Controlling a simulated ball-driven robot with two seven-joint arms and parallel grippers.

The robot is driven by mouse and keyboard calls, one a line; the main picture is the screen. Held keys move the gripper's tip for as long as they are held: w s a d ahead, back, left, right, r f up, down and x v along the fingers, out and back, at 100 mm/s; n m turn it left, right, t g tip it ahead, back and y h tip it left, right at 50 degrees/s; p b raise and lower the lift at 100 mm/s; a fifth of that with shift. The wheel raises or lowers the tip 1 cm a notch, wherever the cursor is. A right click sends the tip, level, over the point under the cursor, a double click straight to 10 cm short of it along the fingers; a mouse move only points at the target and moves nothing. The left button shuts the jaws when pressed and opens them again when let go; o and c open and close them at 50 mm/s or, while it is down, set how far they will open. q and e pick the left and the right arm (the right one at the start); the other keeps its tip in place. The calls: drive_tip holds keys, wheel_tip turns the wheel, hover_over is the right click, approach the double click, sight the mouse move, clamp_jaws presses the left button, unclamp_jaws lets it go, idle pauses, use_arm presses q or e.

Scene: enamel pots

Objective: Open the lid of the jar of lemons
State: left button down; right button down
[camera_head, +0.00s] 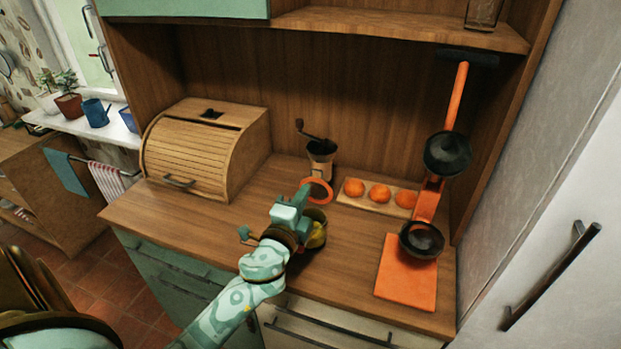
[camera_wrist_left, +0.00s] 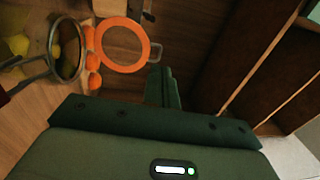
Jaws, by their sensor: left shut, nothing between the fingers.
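The jar of lemons (camera_head: 318,238) stands on the wooden counter, partly hidden behind my left gripper. Yellow lemons show in it. Its lid (camera_head: 317,181), with an orange ring, stands tilted up at the back of the jar. In the left wrist view the jar's round mouth (camera_wrist_left: 83,58) is uncovered, and the orange lid ring (camera_wrist_left: 103,55) is beside it. My left gripper (camera_head: 305,190) is at the lid, above the jar. Its fingers (camera_wrist_left: 166,72) are shut and empty, close to the lid's wire loop; I cannot tell if they touch. My right gripper is not in view.
A coffee grinder (camera_head: 321,158) stands behind the lid. Three oranges (camera_head: 380,193) lie on a board to the right. An orange juice press (camera_head: 428,205) stands further right. A wooden bread box (camera_head: 190,150) is at left. The counter front left is clear.

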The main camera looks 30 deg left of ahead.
sight(316, 177)
use_arm(q)
drive_tip(key=x, duration=0.4)
drive_tip(key=shift+w, duration=0.15)
drive_tip(key=shift+w+a, duration=0.15)
drive_tip(key=shift+w, duration=0.4)
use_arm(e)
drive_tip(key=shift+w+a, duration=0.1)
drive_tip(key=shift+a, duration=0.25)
